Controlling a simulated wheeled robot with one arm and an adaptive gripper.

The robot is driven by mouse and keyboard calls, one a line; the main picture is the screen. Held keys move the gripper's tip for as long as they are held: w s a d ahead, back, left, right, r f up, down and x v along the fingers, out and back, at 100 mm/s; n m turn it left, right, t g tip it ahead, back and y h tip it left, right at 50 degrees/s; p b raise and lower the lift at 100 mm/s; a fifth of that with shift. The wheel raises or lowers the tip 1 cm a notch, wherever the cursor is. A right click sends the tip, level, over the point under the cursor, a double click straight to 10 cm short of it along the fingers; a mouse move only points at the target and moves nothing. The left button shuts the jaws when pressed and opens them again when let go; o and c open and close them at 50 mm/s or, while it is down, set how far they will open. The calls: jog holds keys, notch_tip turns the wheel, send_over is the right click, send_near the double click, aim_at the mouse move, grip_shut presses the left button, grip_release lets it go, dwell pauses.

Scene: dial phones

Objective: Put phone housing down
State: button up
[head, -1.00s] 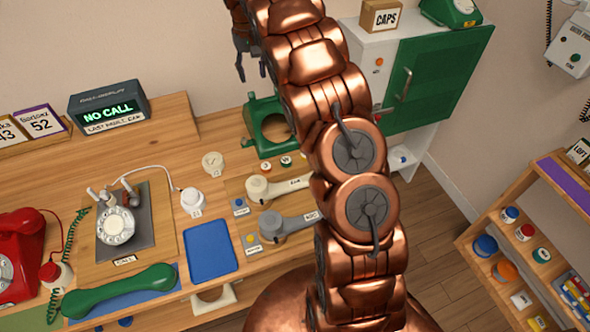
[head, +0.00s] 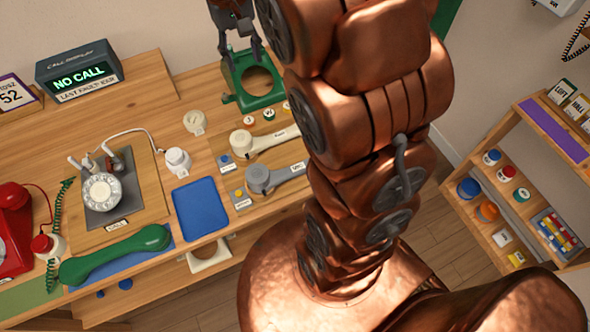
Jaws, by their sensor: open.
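The green phone housing (head: 236,86) stands on the back right of the wooden bench, with a large round opening in its face. My gripper (head: 240,58) is at the top of the head view, just above and behind the housing's left side. Its dark fingers point down and are apart, with nothing seen between them. In this view the fingertips overlap the housing's upper edge, and I cannot tell whether they touch it. My copper arm hides the bench to the right of the housing.
A blue tray (head: 200,208), a green handset (head: 115,255) and a red phone (head: 12,235) are further left. A shelf (head: 530,180) stands at right.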

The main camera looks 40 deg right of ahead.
jog(key=s+a+f+n, duration=0.1)
jog(key=s+a+f, duration=0.1)
jog(key=s, duration=1.1)
jog(key=s+a+f+n, duration=0.1)
jog(key=s+a+f, duration=0.2)
jog(key=s, duration=1)
jog(key=shift+a+f+g, duration=0.2)
jog(key=shift+a+g, duration=0.2)
jog(key=shift+a, duration=0.25)
